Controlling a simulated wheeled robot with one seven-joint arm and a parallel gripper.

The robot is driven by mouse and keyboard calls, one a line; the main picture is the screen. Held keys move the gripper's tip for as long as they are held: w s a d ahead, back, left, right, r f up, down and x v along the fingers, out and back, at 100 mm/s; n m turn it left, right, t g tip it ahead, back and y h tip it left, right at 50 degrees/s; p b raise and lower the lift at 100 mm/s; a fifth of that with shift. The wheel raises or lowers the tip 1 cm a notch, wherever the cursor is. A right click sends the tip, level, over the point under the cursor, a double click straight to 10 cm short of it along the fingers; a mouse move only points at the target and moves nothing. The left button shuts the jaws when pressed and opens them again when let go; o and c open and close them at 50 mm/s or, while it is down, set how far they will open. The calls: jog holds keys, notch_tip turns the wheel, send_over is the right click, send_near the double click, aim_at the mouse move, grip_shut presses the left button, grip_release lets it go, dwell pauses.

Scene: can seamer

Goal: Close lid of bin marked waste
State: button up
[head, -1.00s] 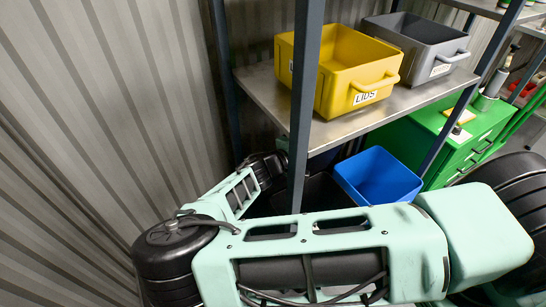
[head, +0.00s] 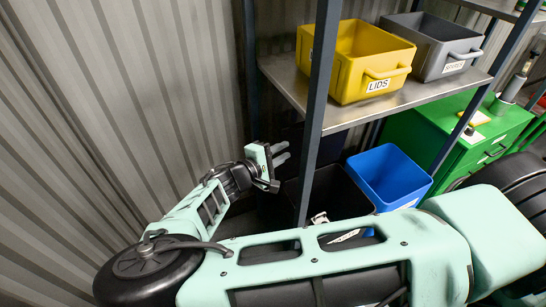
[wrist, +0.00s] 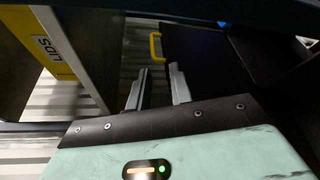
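A black open bin (head: 338,192) stands on the floor under the shelf, partly hidden by my arm and the shelf post; I can read no waste mark on it. A dark upright panel (head: 318,140) behind it looks like its raised lid. In the wrist view a dark panel (wrist: 195,50) with a yellow handle (wrist: 155,48) lies ahead of my fingers, probably the same lid. My gripper (head: 284,153) is left of the black bin, near the dark panel. Its fingers also show in the wrist view (wrist: 158,72), apart and empty; contact with the handle cannot be told.
A blue bin (head: 388,178) stands right of the black one. On the metal shelf (head: 345,117) above are a yellow bin marked LIDS (head: 375,70) and a grey bin (head: 440,50). A dark shelf post (head: 318,110) stands close to my gripper. Corrugated wall (head: 120,100) bounds the left.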

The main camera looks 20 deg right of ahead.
jog(key=shift+v, duration=1.55)
